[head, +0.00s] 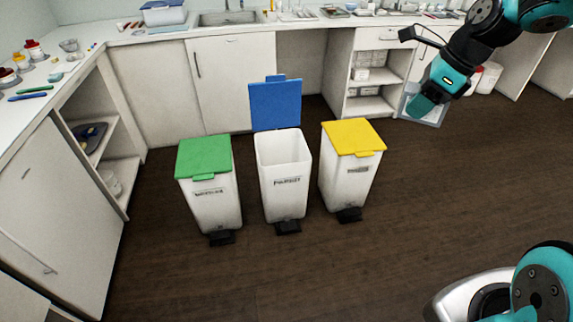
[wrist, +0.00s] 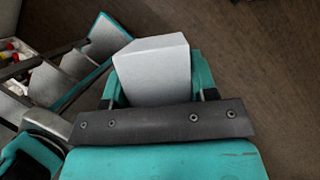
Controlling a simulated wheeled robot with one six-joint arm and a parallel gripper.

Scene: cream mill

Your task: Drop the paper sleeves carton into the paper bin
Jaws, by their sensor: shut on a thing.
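My gripper (head: 424,104) is in the upper right of the head view, raised over the floor to the right of the bins. In the wrist view its two teal fingers (wrist: 157,76) are shut on a plain pale grey carton (wrist: 152,75). In the head view the carton (head: 437,116) is partly hidden behind the fingers. The middle bin (head: 284,190) has its blue lid (head: 275,104) standing open, and its visible inside looks empty. Its label is too blurred to read surely, so I cannot confirm which bin is for paper.
A bin with a shut green lid (head: 204,157) stands left of the open one. A bin with a shut yellow lid (head: 353,137) stands right, nearer my gripper. A counter (head: 120,52) with cabinets runs along the back and left. The floor in front is clear.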

